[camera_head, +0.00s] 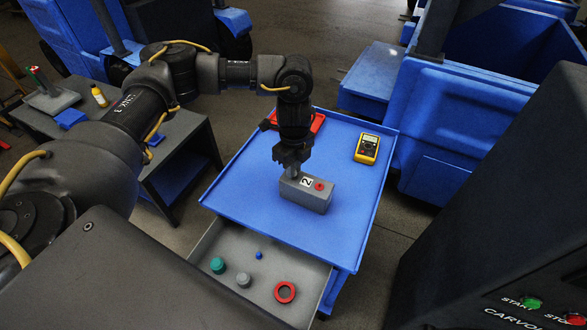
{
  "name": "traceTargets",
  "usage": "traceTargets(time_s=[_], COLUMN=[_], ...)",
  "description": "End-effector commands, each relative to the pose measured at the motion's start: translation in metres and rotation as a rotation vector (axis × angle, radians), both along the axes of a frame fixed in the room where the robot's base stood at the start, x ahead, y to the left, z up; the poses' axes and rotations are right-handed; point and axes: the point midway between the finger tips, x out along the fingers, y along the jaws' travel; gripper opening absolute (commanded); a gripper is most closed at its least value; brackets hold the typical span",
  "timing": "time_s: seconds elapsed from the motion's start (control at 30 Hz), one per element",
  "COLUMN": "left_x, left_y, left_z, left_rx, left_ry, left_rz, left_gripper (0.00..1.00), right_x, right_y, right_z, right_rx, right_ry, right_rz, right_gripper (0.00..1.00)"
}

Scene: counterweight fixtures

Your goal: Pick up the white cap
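My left gripper (292,168) points down over the blue cart top, at the left end of a grey block (307,192) marked "2" with a red knob on top. Its fingertips are small and dark, and I cannot tell whether they touch the block or are open or shut. No clearly white cap shows. A small pale grey round piece (243,280) lies in the open drawer (215,248), between a teal round piece and a red ring; it may be the cap. My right gripper is not in view.
The drawer also holds a teal piece (217,265), a small blue piece (258,255) and a red ring (285,292). On the cart top (345,195) are a yellow multimeter (367,148) and a red tray (318,121). A dark START/STOP machine (490,230) stands at right.

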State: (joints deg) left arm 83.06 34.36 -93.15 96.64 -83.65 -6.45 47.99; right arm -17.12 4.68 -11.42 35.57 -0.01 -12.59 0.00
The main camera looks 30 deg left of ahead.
Motion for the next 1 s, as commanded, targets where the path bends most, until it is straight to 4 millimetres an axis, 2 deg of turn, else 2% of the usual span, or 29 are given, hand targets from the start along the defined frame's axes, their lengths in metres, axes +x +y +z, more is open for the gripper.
traceTargets(time_s=[0.17, 0.43, 0.7, 1.0], left_x=[0.002, -0.040, -0.088, -0.110], left_y=[0.000, -0.032, -0.068, -0.085], left_z=[0.023, 0.084, 0.108, 0.122], left_rx=[0.001, 0.002, 0.001, 0.001], left_ry=[-0.008, -0.009, -0.003, -0.001], left_rz=[-0.002, -0.009, -0.007, -0.001], left_gripper=[0.11, 0.11, 0.11, 0.11], right_x=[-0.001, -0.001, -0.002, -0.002], right_y=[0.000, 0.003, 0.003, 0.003], right_z=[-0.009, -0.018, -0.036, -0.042], right_rx=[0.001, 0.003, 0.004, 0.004], right_ry=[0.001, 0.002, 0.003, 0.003], right_rz=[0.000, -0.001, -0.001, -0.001], right_gripper=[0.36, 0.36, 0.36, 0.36])
